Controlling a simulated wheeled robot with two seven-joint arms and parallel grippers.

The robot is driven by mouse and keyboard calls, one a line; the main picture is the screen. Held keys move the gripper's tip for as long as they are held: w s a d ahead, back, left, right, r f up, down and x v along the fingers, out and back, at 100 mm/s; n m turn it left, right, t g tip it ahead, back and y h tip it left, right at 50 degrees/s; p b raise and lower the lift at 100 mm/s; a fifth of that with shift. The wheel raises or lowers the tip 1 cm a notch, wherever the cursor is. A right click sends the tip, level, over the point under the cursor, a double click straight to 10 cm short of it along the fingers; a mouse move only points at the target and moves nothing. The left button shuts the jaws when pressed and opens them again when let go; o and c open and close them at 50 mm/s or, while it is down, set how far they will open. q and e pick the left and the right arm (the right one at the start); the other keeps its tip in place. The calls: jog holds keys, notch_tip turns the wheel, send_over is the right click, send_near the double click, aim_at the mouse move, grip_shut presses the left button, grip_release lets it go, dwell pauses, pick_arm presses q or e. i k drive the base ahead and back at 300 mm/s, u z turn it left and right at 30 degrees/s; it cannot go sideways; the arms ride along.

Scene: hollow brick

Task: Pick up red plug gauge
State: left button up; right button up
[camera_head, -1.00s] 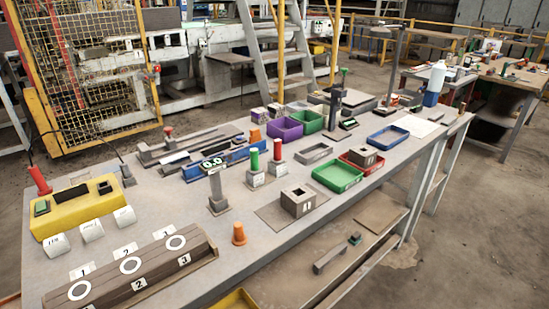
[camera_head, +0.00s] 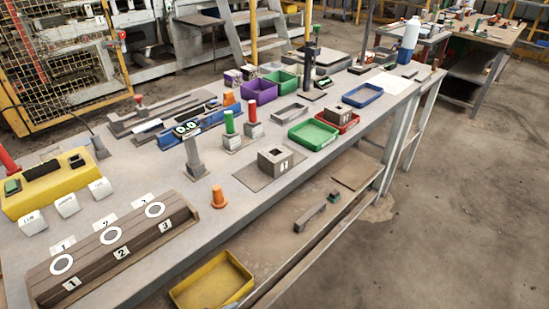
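The red plug gauge (camera_head: 252,113) stands upright with its red handle on top, in a small block with a white label, on the grey workbench (camera_head: 225,205). A similar green plug gauge (camera_head: 229,122) stands just to its left and slightly nearer. The lower part of the red one is hidden in its block. Neither of my grippers shows in the head view, and nothing is touching the red gauge.
A hollow brick (camera_head: 275,161) sits on a flat plate right of the gauges. A grey post (camera_head: 193,155) and an orange cone (camera_head: 218,197) stand nearer. Green (camera_head: 313,134), purple (camera_head: 259,90) and blue (camera_head: 362,95) trays lie farther along. A yellow tray (camera_head: 212,283) is below the bench's front edge.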

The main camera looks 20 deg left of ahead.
aim_at(252, 121)
jog(key=z, duration=2.15)
jog(key=i, duration=1.15)
jog(key=u, duration=2.9)
